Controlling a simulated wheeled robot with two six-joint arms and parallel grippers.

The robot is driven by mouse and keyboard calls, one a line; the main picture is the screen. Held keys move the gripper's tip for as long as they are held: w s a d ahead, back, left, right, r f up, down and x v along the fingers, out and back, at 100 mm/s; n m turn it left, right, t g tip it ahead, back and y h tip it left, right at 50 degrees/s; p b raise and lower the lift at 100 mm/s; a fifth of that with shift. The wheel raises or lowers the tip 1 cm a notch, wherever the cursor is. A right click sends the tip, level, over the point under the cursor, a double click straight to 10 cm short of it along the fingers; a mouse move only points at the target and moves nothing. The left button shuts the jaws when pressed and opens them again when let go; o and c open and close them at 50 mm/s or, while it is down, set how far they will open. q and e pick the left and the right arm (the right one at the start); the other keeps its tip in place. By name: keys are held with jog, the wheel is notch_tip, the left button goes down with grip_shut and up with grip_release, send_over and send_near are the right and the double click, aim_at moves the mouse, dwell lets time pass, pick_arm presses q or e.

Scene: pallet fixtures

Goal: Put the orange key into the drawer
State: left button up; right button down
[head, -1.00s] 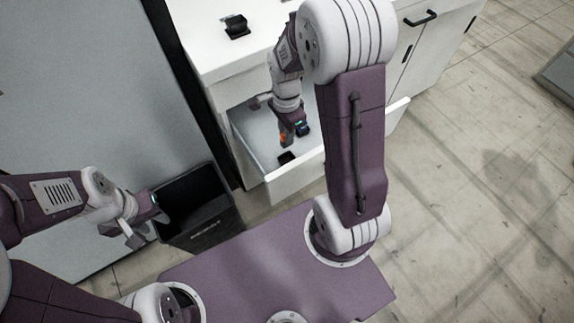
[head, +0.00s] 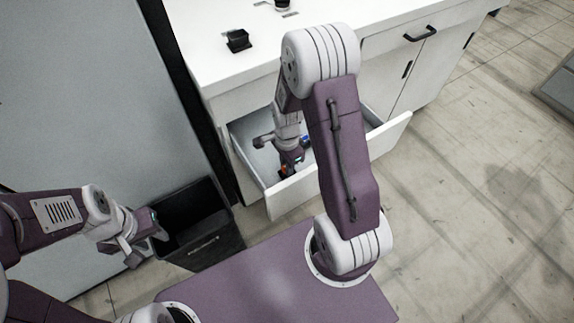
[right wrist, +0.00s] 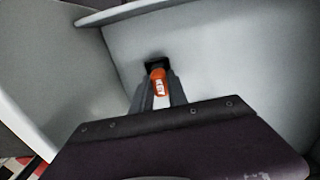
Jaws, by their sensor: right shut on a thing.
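The orange key (right wrist: 159,86), with white lettering, is between the fingers of my right gripper (right wrist: 158,95) in the right wrist view. The gripper is shut on it. The key's orange also shows as a small patch in the head view (head: 284,170). The white drawer (head: 292,196) is pulled open, and my right gripper reaches down inside it behind the front panel. A black piece (right wrist: 155,64) shows at the key's far end; I cannot tell whether it touches the drawer floor. My left gripper (head: 146,246) looks open and empty beside the black bin.
The white counter (head: 215,65) above the drawer carries a small black holder (head: 238,40) and another dark item (head: 282,5) farther back. The black bin (head: 205,240) stands left of the drawer. A cabinet door with a black handle (head: 420,33) is at the right.

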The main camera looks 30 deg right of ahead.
jog(key=shift+f, duration=0.1)
jog(key=c, duration=1.3)
grip_release()
jog(key=shift+r, duration=0.4)
notch_tip(320, 180, up, 12)
jog(key=p, duration=0.2)
jog(key=shift+f, duration=0.25)
